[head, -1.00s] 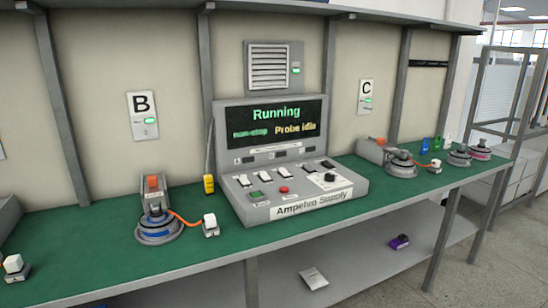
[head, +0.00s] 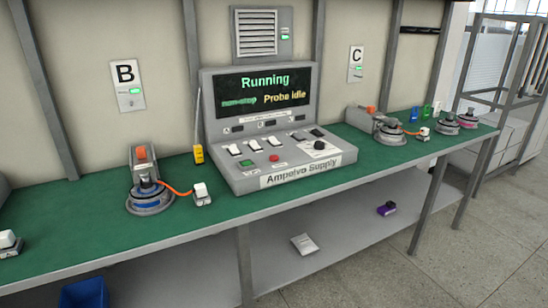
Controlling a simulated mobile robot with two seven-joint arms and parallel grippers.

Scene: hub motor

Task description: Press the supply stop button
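The Ampelvo Supply console (head: 275,180) stands on the green bench top near the middle of the head view. Its screen (head: 264,90) reads "Running", "non-stop" and "Probe idle". A red round button (head: 274,158) sits on the sloped panel, with a green square button (head: 249,162) to its left. The small labels under the buttons are too small to read. White switches and a black knob (head: 319,145) are also on the panel. Neither of my grippers shows in the head view.
The green bench (head: 80,232) has a hub motor (head: 150,197) at station B, left of the console, wired to a white-topped block (head: 202,194). Another motor (head: 389,129) stands at station C. A yellow device (head: 198,154) stands beside the console. The lower shelf holds a blue bin (head: 84,294).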

